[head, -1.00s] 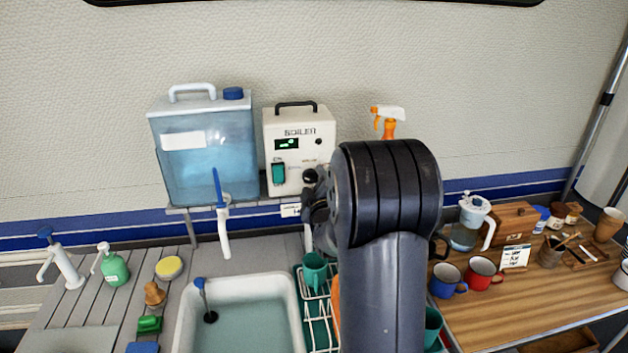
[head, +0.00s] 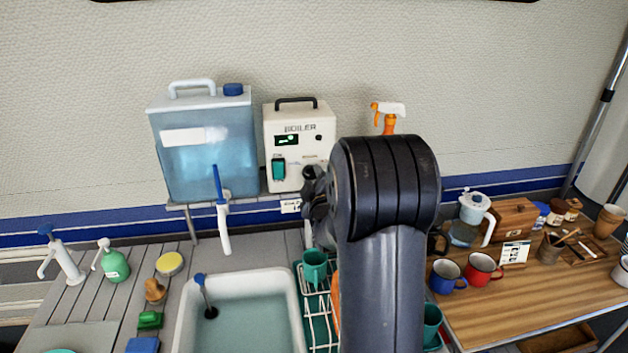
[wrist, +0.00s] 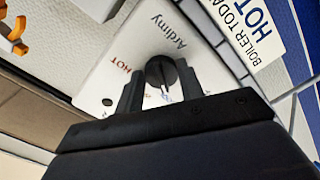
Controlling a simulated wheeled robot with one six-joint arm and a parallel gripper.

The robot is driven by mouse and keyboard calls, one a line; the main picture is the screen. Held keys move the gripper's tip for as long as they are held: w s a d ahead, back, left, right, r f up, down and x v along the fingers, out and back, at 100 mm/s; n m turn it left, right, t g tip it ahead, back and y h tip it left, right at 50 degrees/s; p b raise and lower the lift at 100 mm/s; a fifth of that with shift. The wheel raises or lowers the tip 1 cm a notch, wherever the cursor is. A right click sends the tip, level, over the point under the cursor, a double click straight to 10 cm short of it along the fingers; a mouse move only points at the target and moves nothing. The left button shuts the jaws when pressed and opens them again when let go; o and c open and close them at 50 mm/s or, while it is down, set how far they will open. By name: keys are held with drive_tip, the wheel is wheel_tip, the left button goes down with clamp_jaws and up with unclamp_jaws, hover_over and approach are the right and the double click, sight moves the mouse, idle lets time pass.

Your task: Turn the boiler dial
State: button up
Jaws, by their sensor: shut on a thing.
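The white boiler (head: 297,130) stands on a shelf against the wall in the head view, with a black handle, a lit display and a green switch. Its dial is hidden behind my gripper (head: 312,176) there. In the wrist view the round black dial (wrist: 158,68) sits on the boiler's white face (wrist: 118,62), with a pale pointer mark and orange "HOT" lettering to its left. My gripper (wrist: 160,84) has one finger on each side of the dial and is shut on it.
A blue water tank (head: 205,150) stands left of the boiler, and an orange-white spray bottle (head: 387,116) to the right. A label (wrist: 258,28) reads "BOILER TODAY HOT". Below are a sink (head: 240,310) and a dish rack (head: 320,318) with a green cup (head: 314,265).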

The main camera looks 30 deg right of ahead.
drive_tip(key=shift+f+b, duration=0.15)
drive_tip(key=shift+b, duration=0.3)
drive_tip(key=m+b, duration=0.2)
drive_tip(key=b, duration=0.1)
drive_tip(key=shift+f, duration=0.2)
drive_tip(key=m+b, duration=0.2)
drive_tip(key=b, duration=0.2)
drive_tip(key=shift+a+f+m, duration=0.1)
drive_tip(key=shift+m, duration=0.2)
drive_tip(key=m+b, duration=0.2)
drive_tip(key=b, duration=0.1)
drive_tip(key=shift+m, duration=0.3)
drive_tip(key=m+b, duration=0.3)
drive_tip(key=shift+a+m, duration=0.15)
drive_tip(key=shift+m, duration=0.25)
drive_tip(key=m, duration=0.2)
drive_tip(key=m+b, duration=0.1)
drive_tip(key=m, duration=0.1)
drive_tip(key=m+b, duration=0.1)
drive_tip(key=m, duration=0.1)
drive_tip(key=shift+w+a+r, duration=0.1)
drive_tip(key=shift+r, duration=0.2)
drive_tip(key=m, duration=0.6)
drive_tip(key=shift+a+r+m+b, duration=0.1)
drive_tip(key=shift+r+m+b, duration=0.1)
drive_tip(key=shift+m+b, duration=0.2)
